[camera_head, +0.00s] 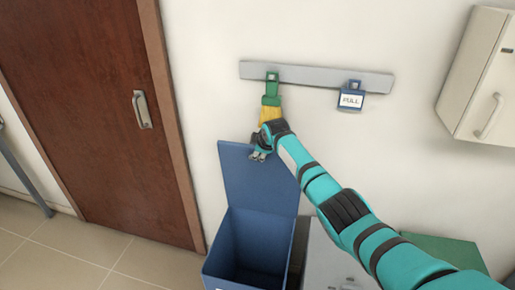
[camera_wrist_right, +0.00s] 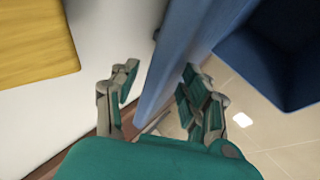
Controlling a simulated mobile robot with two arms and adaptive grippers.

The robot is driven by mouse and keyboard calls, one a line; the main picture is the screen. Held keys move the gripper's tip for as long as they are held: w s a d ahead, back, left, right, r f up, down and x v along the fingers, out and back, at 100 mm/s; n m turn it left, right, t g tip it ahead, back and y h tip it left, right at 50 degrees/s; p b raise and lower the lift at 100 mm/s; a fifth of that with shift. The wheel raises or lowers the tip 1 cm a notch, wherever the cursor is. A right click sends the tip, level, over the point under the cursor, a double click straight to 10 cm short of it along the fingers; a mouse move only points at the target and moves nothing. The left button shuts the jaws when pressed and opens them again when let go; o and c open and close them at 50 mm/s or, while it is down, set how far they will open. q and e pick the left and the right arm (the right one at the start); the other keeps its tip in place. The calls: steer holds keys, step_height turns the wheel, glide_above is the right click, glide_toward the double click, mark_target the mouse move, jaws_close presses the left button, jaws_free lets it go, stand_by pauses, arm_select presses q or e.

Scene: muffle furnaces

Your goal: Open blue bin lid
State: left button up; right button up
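The blue bin (camera_head: 225,262) stands on the floor against the wall, and its dark inside shows from above. Its blue lid (camera_head: 240,185) is raised and stands nearly upright at the back of the bin, near the wall. My right gripper (camera_head: 259,155) is at the top edge of the lid. In the right wrist view the fingers (camera_wrist_right: 158,88) are spread, with the lid (camera_wrist_right: 172,62) seen edge-on between them. I cannot tell whether either finger touches it. The bin opening (camera_wrist_right: 270,60) shows at the right there. My left gripper is not in view.
A grey rail (camera_head: 310,76) on the wall holds a green-handled yellow brush (camera_head: 270,104) and a blue "PULL" tag (camera_head: 350,100). A grey bin (camera_head: 325,262) and a green lid (camera_head: 450,250) are to the right. A brown door (camera_head: 90,100) is at left; the floor before it is clear.

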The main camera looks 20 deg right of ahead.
steer(key=shift+r, duration=0.1)
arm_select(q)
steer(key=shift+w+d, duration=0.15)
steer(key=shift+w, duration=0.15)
arm_select(e)
steer(key=v, duration=1.1)
steer(key=shift+s+r, duration=0.2)
steer(key=shift+s, duration=0.1)
